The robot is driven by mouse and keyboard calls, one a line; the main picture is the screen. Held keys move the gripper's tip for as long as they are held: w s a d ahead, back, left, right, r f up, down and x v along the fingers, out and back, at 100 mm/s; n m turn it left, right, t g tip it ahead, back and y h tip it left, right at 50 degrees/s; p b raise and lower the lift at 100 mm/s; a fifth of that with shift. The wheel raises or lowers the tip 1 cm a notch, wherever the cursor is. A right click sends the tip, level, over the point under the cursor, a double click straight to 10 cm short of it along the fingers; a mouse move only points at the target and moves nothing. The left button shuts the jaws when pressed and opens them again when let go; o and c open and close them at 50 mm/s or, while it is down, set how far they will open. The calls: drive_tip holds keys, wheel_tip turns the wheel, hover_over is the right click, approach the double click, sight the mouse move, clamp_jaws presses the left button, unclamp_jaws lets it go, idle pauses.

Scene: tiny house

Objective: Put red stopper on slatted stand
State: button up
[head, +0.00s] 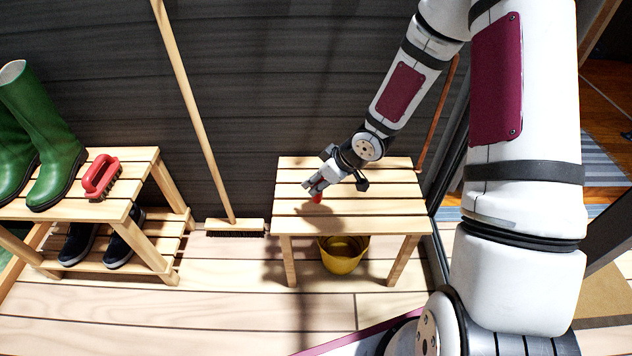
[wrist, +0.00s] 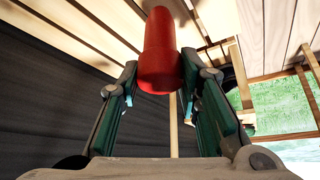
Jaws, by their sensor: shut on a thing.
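The red stopper (head: 317,199) is a small red spot at the tip of my gripper (head: 314,187) in the head view. In the wrist view the red stopper (wrist: 160,50) is a large rounded cylinder between the two fingers of my gripper (wrist: 160,78), which is shut on it. A pale wooden slatted stand (head: 380,205) stands against the dark wall. My gripper holds the stopper over the left-middle part of its top. I cannot tell whether the stopper touches the slats.
A yellow bucket (head: 342,256) is under the stand. A broom (head: 235,225) leans left of it. Further left, a shoe rack (head: 100,208) bears green boots (head: 60,150), a red brush (head: 100,178) and dark shoes (head: 125,240). The stand's top is otherwise bare.

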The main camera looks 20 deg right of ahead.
drive_tip(key=shift+w+d+f+b, duration=0.2)
drive_tip(key=shift+w+f+b, duration=0.45)
drive_tip(key=shift+w+f, duration=0.25)
drive_tip(key=shift+w+d+f+b, duration=0.15)
drive_tip(key=shift+w+f+b, duration=0.5)
drive_tip(key=shift+f, duration=0.35)
drive_tip(key=shift+f, duration=0.1)
drive_tip(key=o, duration=1)
drive_tip(key=shift+o, duration=0.2)
drive_tip(key=p+v, duration=0.7)
drive_tip(key=v, duration=0.5)
